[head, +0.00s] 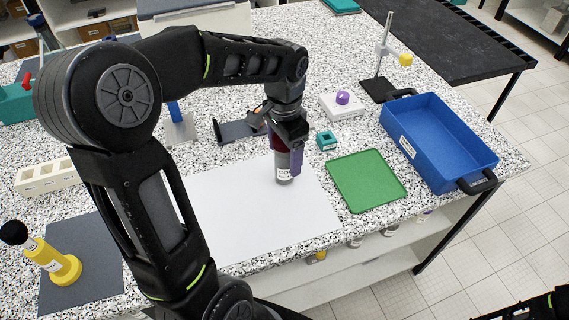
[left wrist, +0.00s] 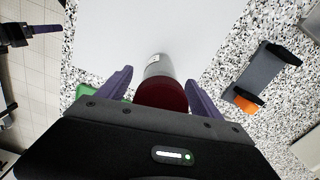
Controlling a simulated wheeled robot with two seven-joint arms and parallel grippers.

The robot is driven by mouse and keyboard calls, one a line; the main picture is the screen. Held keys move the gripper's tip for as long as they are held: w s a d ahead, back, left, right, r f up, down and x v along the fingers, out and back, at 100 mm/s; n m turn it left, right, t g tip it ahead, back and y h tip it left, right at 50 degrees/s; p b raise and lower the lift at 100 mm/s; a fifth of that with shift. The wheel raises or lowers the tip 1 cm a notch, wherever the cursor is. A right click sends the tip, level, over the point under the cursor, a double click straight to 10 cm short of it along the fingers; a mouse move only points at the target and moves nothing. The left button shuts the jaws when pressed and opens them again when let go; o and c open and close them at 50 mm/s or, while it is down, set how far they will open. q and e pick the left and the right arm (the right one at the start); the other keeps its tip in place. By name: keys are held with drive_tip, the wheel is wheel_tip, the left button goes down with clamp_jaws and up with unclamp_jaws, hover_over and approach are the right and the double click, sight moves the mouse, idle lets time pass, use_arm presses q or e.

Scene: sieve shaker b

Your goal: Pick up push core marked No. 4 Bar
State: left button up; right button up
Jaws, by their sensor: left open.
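The push core (head: 284,173) is a grey cylinder with a dark red upper part, standing on a white sheet (head: 235,205). It bears a small label, too small to read. My left gripper (head: 287,150) is above and around its upper part. In the left wrist view the push core's dark red part (left wrist: 161,95) lies between the two purple fingers of my left gripper (left wrist: 159,78), with gaps at both sides, so the jaws are open. My right gripper (left wrist: 42,29) seems to show at the upper left of the left wrist view, small and away from the sheet.
A green mat (head: 367,181) and a blue tray (head: 438,140) with black handles lie to the right. A small teal block (head: 326,141), a white scale-like box (head: 342,106) and a dark grey holder (head: 240,131) stand nearby. A yellow handled tool (head: 62,266) stands far left.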

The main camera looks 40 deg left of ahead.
use_arm(q)
clamp_jaws()
idle(0.8)
